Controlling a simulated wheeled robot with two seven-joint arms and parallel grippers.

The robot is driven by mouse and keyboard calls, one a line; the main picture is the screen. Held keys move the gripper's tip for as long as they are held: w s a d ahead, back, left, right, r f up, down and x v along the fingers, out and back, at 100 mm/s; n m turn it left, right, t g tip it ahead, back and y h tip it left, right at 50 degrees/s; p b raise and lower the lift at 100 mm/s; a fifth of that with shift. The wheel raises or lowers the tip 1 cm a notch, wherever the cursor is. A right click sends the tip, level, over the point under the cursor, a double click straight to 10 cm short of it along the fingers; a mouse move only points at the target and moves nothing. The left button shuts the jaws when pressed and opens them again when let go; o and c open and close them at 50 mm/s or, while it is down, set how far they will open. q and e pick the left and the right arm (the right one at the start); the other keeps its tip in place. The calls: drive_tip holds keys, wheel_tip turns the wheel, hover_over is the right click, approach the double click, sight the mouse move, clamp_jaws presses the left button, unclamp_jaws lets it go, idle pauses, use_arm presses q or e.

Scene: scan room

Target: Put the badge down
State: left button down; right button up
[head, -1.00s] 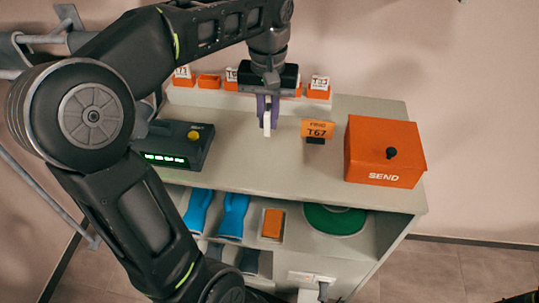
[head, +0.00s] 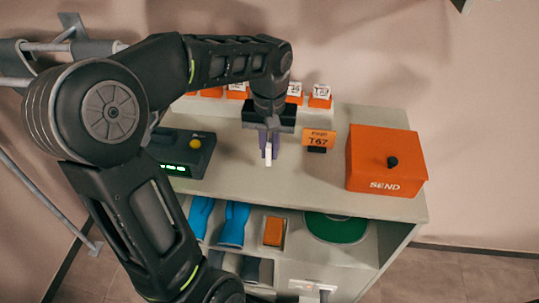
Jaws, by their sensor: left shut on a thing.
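My left gripper (head: 268,148) is shut on a narrow white thing (head: 268,160), which I take to be the badge; only a thin strip of it shows below the purple fingers. The gripper points down over the middle of the grey counter top (head: 228,172), left of the orange T67 sign (head: 319,138). I cannot tell whether the white thing touches the counter. My right gripper is not in view.
A black device (head: 182,150) with a green display stands left of the gripper, an orange SEND box (head: 386,162) right. Several orange holders with white tags line the back. Blue gloves (head: 234,225) lie on the shelf below. The front of the counter is clear.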

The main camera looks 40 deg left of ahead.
sight(269, 157)
use_arm(q)
drive_tip(key=shift+f, duration=1.4)
drive_tip(key=shift+f, duration=0.2)
drive_tip(key=c, duration=1.5)
unclamp_jaws()
drive_tip(key=shift+o, duration=0.2)
drive_tip(key=shift+r, duration=0.15)
wheel_tip(269, 157, up, 12)
drive_tip(key=shift+r+p, duration=0.1)
drive_tip(key=shift+p, duration=0.2)
